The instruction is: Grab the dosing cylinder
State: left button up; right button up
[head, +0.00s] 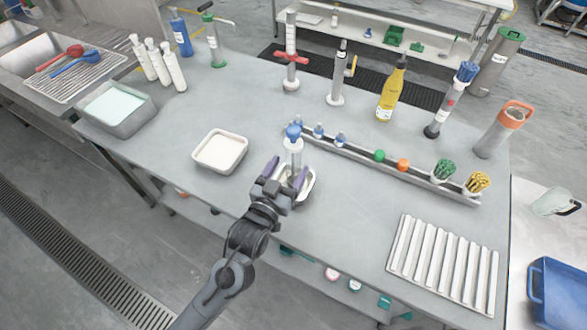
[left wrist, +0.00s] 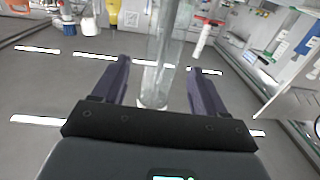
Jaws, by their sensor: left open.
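The dosing cylinder appears to be the clear upright cylinder with a blue top (head: 294,146), near the middle of the table. In the left wrist view the clear cylinder (left wrist: 163,45) stands between the two fingers, with visible gaps on both sides. My left gripper (head: 287,170) is open, with purple fingers on either side of the cylinder's lower part. It shows in the left wrist view too (left wrist: 158,72). The cylinder's lower end is partly hidden by the gripper in the head view. My right gripper is not in view.
A long rail (head: 350,157) with coloured pieces runs behind. A yellow bottle (head: 391,92) and tall devices stand farther back. A ribbed rack (head: 443,262) lies right.

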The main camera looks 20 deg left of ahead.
pick_arm(q)
jog(key=shift+w+d+f+b, duration=0.1)
jog(key=shift+w+b, duration=0.55)
jog(key=shift+w, duration=2.15)
jog(key=c, duration=1.3)
